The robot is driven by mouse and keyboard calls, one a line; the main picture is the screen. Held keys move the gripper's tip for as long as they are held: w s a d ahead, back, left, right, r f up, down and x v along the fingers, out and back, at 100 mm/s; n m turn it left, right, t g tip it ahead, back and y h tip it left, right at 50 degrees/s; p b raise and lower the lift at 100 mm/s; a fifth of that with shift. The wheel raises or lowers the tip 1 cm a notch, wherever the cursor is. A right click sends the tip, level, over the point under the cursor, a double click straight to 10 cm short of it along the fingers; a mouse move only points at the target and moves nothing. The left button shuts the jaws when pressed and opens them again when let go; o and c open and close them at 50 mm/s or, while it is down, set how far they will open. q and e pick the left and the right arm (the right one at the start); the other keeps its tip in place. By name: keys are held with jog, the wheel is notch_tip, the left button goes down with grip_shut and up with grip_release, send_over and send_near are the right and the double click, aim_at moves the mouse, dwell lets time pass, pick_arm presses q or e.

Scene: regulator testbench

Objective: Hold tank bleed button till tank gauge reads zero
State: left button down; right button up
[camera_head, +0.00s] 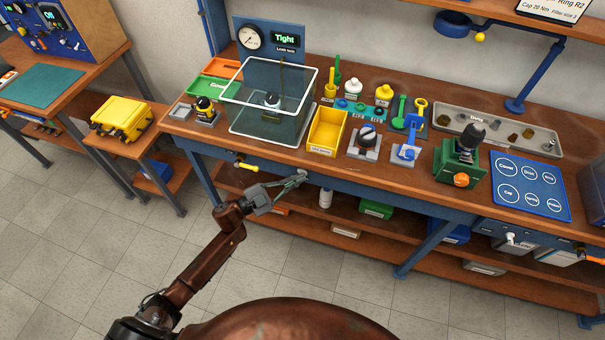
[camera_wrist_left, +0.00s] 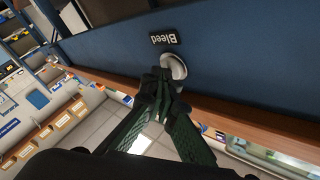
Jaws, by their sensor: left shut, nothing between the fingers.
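The bleed button (camera_wrist_left: 176,66) is a round, pale metal knob on the blue bench front, beside a dark "Bleed" label (camera_wrist_left: 163,38) in the left wrist view. My left gripper (camera_wrist_left: 160,88) is shut and empty, with its fingertips at the button, overlapping its lower edge. I cannot tell whether they touch or press it. In the head view the left gripper (camera_head: 302,176) is at the bench's front edge, and I cannot make out the button there. A round white dial gauge (camera_head: 250,37) stands on the blue leak-test panel; its reading is too small to tell. My right gripper is not in view.
A yellow-handled part (camera_head: 246,167) sticks out of the bench front, left of my left gripper. Above is the wooden benchtop (camera_head: 280,158) with a clear tank (camera_head: 245,108) and a yellow bin (camera_head: 327,130). A lower shelf (camera_head: 310,228) holds containers. The floor in front is clear.

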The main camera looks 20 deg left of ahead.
pick_arm(q)
jog(key=shift+s+p, duration=0.4)
jog(key=shift+s, duration=0.4)
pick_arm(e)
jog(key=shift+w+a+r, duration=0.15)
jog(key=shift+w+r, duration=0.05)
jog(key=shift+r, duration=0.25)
pick_arm(q)
jog(key=shift+s, duration=0.1)
